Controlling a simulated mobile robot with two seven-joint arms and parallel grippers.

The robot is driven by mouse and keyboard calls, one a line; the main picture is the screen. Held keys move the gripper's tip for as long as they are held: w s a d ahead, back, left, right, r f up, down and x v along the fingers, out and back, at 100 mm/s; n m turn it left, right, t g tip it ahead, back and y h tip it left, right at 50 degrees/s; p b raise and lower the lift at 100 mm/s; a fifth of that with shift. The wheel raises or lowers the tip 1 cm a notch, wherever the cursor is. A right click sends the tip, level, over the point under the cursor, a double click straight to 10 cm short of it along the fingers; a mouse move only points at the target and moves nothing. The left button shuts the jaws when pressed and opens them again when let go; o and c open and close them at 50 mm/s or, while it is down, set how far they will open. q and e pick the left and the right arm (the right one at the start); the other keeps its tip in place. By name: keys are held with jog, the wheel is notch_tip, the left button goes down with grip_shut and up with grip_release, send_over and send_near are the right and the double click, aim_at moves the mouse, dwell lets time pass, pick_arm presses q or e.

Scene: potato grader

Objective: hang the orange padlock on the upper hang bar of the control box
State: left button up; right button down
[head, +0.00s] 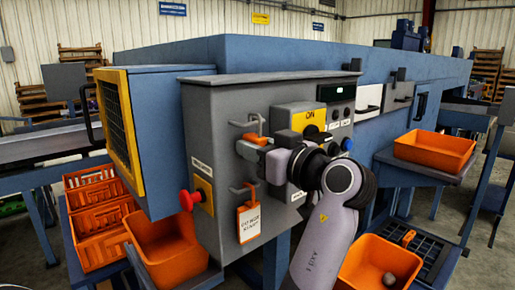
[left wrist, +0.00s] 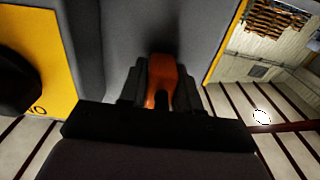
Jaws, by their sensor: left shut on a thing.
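The grey control box (head: 225,110) stands in the middle of the head view. Its upper hang bar (head: 243,123) sticks out near the top left of the front face. My left gripper (head: 252,148) is in front of the box, close below the upper bar, and is shut on the orange padlock (head: 257,139). The left wrist view shows the padlock (left wrist: 162,75) between the dark fingers. The fingers partly cover the padlock, and I cannot tell whether its shackle touches the bar. My right gripper is not in view.
A tag (head: 250,221) hangs from the lower hang bar (head: 241,188). A red stop button (head: 190,200) sticks out at the lower left, and a yellow switch plate (head: 291,117) sits right of the upper bar. Orange crates (head: 165,247) stand below.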

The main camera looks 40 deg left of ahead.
pick_arm(q)
jog(key=shift+a+f, duration=0.2)
jog(key=shift+f, duration=0.05)
jog(key=o, duration=1.1)
jog(key=shift+c, duration=0.2)
